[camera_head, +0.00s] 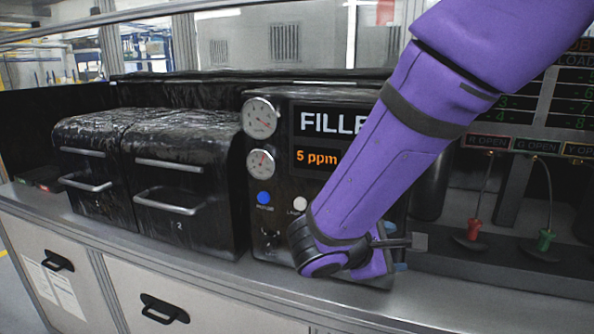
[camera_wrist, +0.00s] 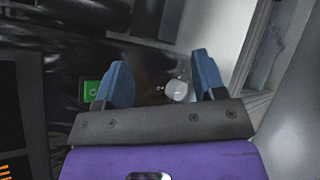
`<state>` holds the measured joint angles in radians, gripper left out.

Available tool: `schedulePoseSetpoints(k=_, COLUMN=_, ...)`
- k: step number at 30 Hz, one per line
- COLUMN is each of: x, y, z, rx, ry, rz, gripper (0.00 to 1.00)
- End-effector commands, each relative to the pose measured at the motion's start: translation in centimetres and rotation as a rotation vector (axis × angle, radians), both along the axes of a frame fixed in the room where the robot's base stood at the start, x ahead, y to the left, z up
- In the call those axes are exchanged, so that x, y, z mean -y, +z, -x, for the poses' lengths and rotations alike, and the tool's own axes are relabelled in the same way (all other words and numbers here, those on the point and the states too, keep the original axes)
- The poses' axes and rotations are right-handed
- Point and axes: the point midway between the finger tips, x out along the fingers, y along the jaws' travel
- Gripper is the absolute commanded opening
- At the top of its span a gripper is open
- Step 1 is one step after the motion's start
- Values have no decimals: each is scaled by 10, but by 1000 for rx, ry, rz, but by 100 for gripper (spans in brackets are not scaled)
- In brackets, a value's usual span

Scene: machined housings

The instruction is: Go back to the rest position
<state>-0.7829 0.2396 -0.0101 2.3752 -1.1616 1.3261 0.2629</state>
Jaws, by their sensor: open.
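My gripper (camera_wrist: 163,76) is open, with its two blue fingers apart in the wrist view. Nothing is held between them. A pale round knob (camera_wrist: 178,91) on a dark panel shows in the gap between the fingers, nearer the right one; I cannot tell how far off it is. In the head view my purple arm crosses from the upper right down to the front of the black filler unit (camera_head: 285,225). The gripper there is low at the unit's right side, mostly hidden by my wrist. The arm also covers part of the unit's front and the end of its label.
Two black drawer boxes (camera_head: 185,175) with metal handles stand left of the filler. A red plug (camera_head: 473,229) and a green plug (camera_head: 545,240) stand at right under a dark display panel. The grey bench (camera_head: 215,270) has a narrow clear front strip. A green square (camera_wrist: 90,91) shows beside the left finger.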

Motion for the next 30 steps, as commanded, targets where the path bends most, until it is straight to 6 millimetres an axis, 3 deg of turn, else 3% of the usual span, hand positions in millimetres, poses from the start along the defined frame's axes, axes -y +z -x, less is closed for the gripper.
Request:
schedulePoseSetpoints(k=3, x=38, y=20, z=14, rx=0, ry=-154, rz=-141, gripper=64)
schedulePoseSetpoints(k=12, x=101, y=53, z=62, rx=36, ry=-475, rz=-514, gripper=64)
schedulePoseSetpoints(k=21, x=131, y=82, z=112, rx=162, ry=-711, rz=-917, gripper=64)
schedulePoseSetpoints(k=30, x=138, y=114, z=151, rx=369, ry=-838, rz=-1303, gripper=64)
